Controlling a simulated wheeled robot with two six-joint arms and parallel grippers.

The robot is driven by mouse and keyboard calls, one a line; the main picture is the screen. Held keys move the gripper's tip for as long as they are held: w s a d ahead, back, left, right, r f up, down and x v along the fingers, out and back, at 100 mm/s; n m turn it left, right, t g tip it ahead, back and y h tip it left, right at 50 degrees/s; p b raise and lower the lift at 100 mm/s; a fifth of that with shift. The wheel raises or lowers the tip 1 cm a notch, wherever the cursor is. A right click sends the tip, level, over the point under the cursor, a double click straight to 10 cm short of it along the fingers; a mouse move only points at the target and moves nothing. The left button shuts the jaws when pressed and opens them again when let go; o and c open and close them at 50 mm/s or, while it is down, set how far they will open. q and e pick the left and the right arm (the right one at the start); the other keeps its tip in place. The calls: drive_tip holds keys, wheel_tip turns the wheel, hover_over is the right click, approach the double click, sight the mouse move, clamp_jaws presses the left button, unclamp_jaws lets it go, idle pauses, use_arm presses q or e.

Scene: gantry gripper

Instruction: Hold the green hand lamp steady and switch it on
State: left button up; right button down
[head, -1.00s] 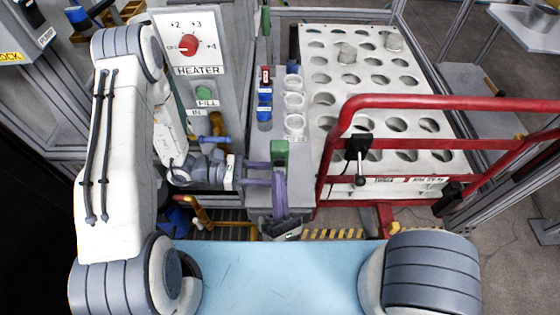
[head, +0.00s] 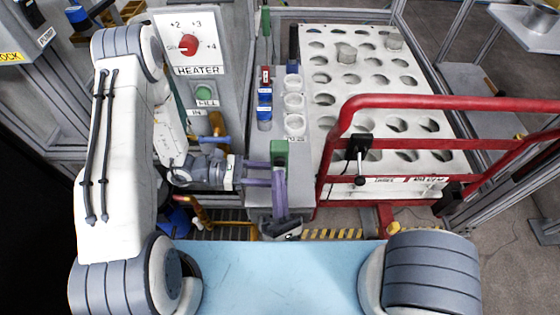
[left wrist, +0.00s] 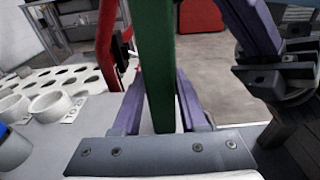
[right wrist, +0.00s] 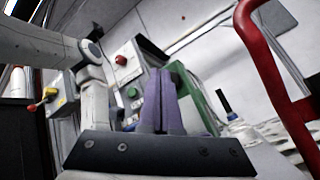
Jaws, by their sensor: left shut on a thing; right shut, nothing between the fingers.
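The green hand lamp (head: 280,151) stands roughly upright at the front of the grey bench, and no light shows on it. My left gripper (head: 268,173) is shut on it from the left. In the left wrist view the lamp (left wrist: 156,60) runs between the purple fingers. My right gripper (head: 280,178) comes up from the front, its purple fingers shut and empty, close to the lamp below its top. In the right wrist view these fingers (right wrist: 162,85) are together, with the lamp (right wrist: 200,95) just behind and to their right. I cannot tell whether they touch it. The lamp's switch is not discernible.
A red rail (head: 450,102) stands close on the right, before a white rack with round holes (head: 335,105). White cups (head: 293,101) and blue-capped bottles (head: 264,112) sit behind the lamp. The heater panel (head: 197,70) is at the back left.

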drive_tip(key=shift+w, duration=0.1)
idle(0.3)
drive_tip(key=shift+w, duration=0.3)
idle(0.5)
drive_tip(key=shift+s, duration=0.45)
drive_tip(key=shift+s, duration=2.5)
idle(0.4)
